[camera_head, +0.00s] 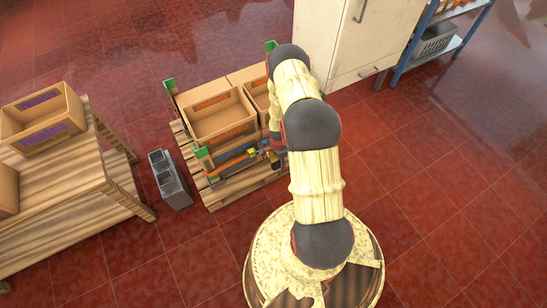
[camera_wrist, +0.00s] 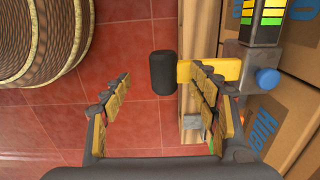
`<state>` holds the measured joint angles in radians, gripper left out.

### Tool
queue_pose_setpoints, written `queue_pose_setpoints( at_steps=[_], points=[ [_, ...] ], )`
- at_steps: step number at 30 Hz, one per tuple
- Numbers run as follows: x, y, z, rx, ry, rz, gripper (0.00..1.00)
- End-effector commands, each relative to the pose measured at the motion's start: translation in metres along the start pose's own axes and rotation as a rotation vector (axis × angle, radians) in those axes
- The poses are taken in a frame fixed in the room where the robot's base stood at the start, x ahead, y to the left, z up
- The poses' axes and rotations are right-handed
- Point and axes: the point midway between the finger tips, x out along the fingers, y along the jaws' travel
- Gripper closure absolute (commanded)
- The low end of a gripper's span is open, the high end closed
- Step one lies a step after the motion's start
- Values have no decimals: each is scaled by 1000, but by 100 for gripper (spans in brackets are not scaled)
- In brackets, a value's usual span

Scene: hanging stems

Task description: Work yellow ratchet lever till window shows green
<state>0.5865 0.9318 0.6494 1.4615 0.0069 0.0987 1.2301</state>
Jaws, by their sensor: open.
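The yellow lever (camera_wrist: 185,72) ends in a black grip (camera_wrist: 163,73) in the wrist view. It runs right to a grey ratchet body (camera_wrist: 238,55) with a blue knob (camera_wrist: 267,79). Above the body, a dark housing bears yellow, orange and green stripes (camera_wrist: 265,14); I cannot tell which the window marks. My gripper (camera_wrist: 160,73) is open. The black grip shows between its fingertips, and the right finger covers part of the lever. I cannot tell whether they touch. In the head view, yellow parts (camera_head: 253,152) show at the strapped load's front, and my arm hides most of my gripper.
Open cardboard boxes (camera_head: 218,127) stand on a wooden pallet (camera_head: 247,184) with green corner pieces. A white cabinet (camera_head: 345,35) and a blue shelf (camera_head: 412,52) are behind. Red tiled floor is free at right.

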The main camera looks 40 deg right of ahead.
Motion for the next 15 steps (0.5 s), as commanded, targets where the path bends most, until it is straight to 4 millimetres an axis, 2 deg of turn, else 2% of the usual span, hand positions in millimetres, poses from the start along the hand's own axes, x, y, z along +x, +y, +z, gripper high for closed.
queue_pose_setpoints(
  at_steps=[8,15],
  points=[
    [-2,0,0,0,0,0,39],
    [-20,0,0,0,0,0,39]
  ],
)
